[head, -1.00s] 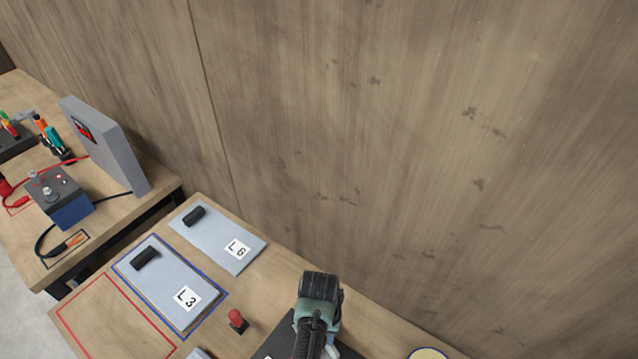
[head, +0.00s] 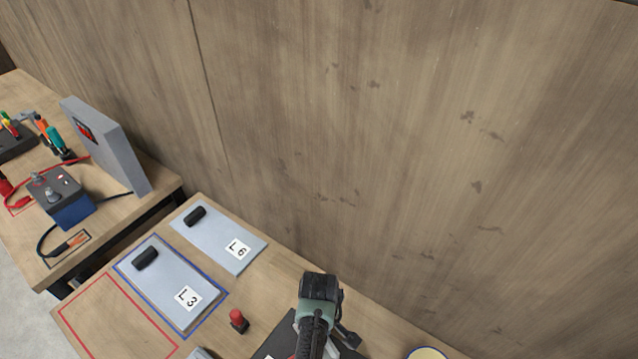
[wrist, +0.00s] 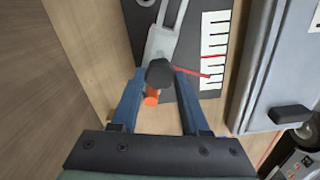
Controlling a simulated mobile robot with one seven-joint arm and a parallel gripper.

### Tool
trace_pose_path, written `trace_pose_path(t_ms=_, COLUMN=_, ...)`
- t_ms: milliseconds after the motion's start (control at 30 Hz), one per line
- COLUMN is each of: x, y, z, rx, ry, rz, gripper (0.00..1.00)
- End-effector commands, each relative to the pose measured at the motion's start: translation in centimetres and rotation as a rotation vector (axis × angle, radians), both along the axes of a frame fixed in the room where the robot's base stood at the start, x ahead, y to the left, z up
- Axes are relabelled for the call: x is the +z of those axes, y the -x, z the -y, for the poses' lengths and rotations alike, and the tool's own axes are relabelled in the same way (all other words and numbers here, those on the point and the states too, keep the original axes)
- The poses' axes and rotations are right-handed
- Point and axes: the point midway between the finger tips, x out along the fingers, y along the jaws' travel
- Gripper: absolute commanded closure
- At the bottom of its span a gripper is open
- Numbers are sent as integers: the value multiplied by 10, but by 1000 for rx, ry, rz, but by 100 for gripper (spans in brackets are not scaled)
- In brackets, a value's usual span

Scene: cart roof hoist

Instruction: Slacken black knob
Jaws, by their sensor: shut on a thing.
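The black knob (wrist: 159,73) shows in the wrist view, at the end of a light grey slotted arm (wrist: 162,42) over a dark plate. My gripper (wrist: 156,84) has its two blue fingers on either side of the knob and is shut on it. An orange piece (wrist: 151,97) sits just below the knob, between the fingers. In the head view my gripper is hidden behind my wrist, and the knob cannot be made out.
A white scale with black marks and a red pointer (wrist: 205,72) lies beside the knob. Grey plates L3 (head: 178,273) and L6 (head: 222,228), a red-topped button (head: 238,318) and a yellow-rimmed disc (head: 427,354) are on the bench. A wooden wall (head: 400,150) rises close behind.

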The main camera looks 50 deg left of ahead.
Motion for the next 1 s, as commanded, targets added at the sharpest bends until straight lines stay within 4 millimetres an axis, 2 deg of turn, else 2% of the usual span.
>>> trace_pose_path(t_ms=600, x=-2, y=2, z=2, rx=584, ry=4, rz=-5, gripper=100)
trace_pose_path(t_ms=1000, x=-3, y=3, z=2, rx=892, ry=3, rz=-7, gripper=100)
